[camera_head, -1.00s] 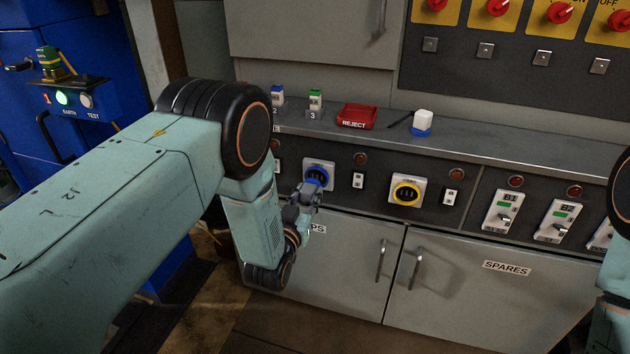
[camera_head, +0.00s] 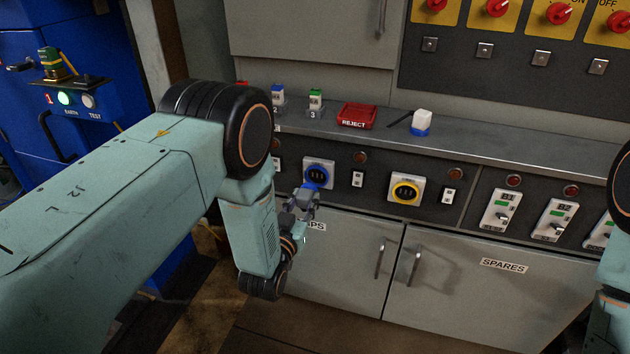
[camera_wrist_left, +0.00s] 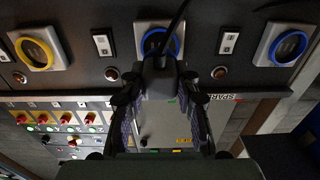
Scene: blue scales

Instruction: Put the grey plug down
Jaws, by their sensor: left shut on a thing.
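My left gripper (camera_head: 303,198) is just below and in front of the blue-ringed socket (camera_head: 318,174) on the bench front. In the left wrist view my left gripper (camera_wrist_left: 160,84) is shut on the grey plug (camera_wrist_left: 160,70), held between its two fingers. A dark cord runs up from the plug across the blue-ringed socket (camera_wrist_left: 150,40). The plug is small and hard to make out in the head view. I cannot tell whether it touches anything besides the fingers. My right gripper is out of view.
The worktop (camera_head: 480,148) above the sockets holds a red REJECT tray (camera_head: 357,115), a white-and-blue plug (camera_head: 421,122) and small numbered items (camera_head: 315,100). A yellow-ringed socket (camera_head: 407,190) is to the right. Cupboard doors (camera_head: 460,290) with handles lie below. The worktop's right part is clear.

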